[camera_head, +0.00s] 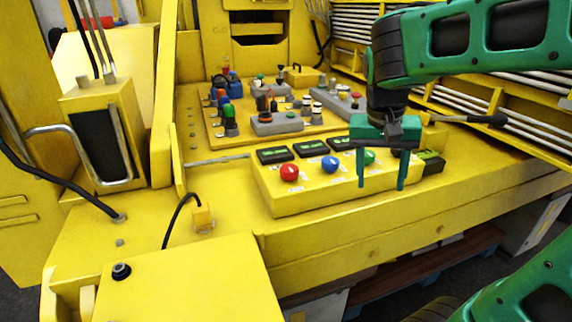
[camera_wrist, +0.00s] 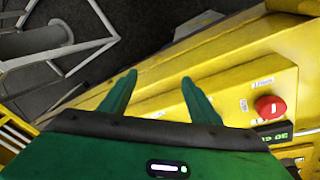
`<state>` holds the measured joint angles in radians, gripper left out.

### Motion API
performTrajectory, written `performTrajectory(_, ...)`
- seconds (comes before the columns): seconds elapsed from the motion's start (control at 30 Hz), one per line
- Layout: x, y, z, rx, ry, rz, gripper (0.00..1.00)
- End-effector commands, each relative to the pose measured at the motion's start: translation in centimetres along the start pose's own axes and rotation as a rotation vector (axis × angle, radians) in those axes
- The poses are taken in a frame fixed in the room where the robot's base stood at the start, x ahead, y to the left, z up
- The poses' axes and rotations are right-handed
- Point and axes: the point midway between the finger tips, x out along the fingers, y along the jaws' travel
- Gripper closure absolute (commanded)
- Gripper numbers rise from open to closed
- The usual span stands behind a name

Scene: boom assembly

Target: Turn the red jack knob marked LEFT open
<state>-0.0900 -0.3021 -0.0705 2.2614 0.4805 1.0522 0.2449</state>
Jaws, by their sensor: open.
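A red knob (camera_head: 289,172) sits at the left end of the front face of a yellow control box (camera_head: 300,198). A blue knob (camera_head: 330,164) and a green knob (camera_head: 369,157) follow to its right. My gripper (camera_head: 382,186) points down with its two green fingers apart and empty, overlapping the green knob in the head view. In the wrist view, my gripper (camera_wrist: 158,80) is open with nothing between its fingers. A red knob (camera_wrist: 269,107) shows there, right of the fingers and clear of them. The small labels near it are not readable.
Dark displays (camera_head: 273,155) line the box top. Behind it stands a yellow panel with several small levers and knobs (camera_head: 262,104). A black-ended lever (camera_head: 490,120) sticks out right of my gripper. Bare yellow deck (camera_head: 230,220) lies left of the box.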

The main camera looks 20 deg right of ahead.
Motion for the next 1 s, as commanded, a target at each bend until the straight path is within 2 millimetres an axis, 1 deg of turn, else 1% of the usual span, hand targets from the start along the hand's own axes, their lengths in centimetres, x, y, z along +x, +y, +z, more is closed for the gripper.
performTrajectory(0.03,-1.5,-3.3,-1.2,0.002,0.036,0.002,0.43)
performTrajectory(0.07,-2.3,-5.0,-1.7,0.013,0.057,0.001,0.43)
performTrajectory(0.1,-3.4,-7.3,-2.1,0.029,0.083,-0.003,0.43)
performTrajectory(0.17,-5.0,-10.6,-2.5,0.053,0.116,-0.013,0.43)
performTrajectory(0.2,-6.0,-12.7,-2.4,0.067,0.136,-0.023,0.43)
performTrajectory(0.3,-8.0,-17.0,-1.9,0.100,0.170,-0.048,0.43)
performTrajectory(0.4,-9.3,-19.9,-1.2,0.125,0.190,-0.069,0.43)
performTrajectory(0.53,-10.0,-21.6,-0.7,0.144,0.201,-0.082,0.43)
performTrajectory(0.67,-9.2,-21.9,-0.8,0.148,0.203,-0.082,0.43)
performTrajectory(0.77,-7.8,-21.9,-1.1,0.147,0.202,-0.081,0.43)
performTrajectory(1.0,-3.6,-22.0,-2.0,0.149,0.200,-0.079,0.43)
